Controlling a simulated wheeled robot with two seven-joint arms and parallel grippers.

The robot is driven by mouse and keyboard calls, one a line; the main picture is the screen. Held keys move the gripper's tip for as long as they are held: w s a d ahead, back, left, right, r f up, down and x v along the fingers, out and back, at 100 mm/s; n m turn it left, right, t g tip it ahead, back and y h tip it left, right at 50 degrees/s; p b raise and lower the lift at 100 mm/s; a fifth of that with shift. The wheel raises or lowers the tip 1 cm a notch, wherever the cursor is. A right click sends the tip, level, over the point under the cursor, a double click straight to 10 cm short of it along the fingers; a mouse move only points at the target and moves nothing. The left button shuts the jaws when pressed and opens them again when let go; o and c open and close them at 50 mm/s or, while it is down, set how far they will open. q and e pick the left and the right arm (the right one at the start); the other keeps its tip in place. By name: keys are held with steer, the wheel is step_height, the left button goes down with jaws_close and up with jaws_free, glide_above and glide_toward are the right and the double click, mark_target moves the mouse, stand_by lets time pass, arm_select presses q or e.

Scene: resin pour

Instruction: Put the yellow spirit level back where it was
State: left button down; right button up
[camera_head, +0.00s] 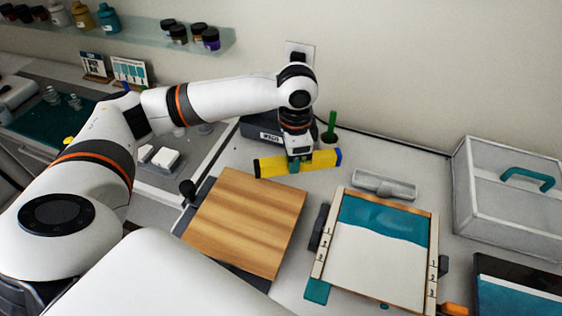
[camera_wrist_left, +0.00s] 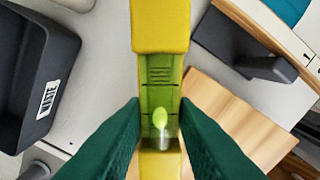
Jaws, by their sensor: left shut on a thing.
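Whether the level touches the bench is hard to tell. My right gripper is not in view.
The wooden board (camera_head: 243,222) is in front of the level. A framed panel with teal resin (camera_head: 380,222) is to the right, with a grey tray (camera_head: 384,186) behind it. A dark waste bin (camera_wrist_left: 30,75) stands close beside the level. A clear case (camera_head: 510,200) is far right.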

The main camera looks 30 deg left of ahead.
arm_select(q)
steer(key=w+a+m, duration=0.6)
steer(key=a+m, duration=0.3)
steer(key=m, duration=0.2)
step_height(320, 180, down, 9)
steer(key=p, duration=0.2)
steer(key=shift+w+a+f+p, duration=0.1)
steer(key=shift+p, duration=0.2)
steer(key=shift+f, duration=0.4)
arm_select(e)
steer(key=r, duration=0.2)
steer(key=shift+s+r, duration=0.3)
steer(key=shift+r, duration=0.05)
arm_select(q)
steer(key=shift+f, duration=0.1)
steer(key=c, duration=1.2)
jaws_free()
steer(key=shift+o, duration=0.2)
step_height(320, 180, up, 12)
steer(key=b, duration=0.2)
steer(key=shift+b, duration=0.35)
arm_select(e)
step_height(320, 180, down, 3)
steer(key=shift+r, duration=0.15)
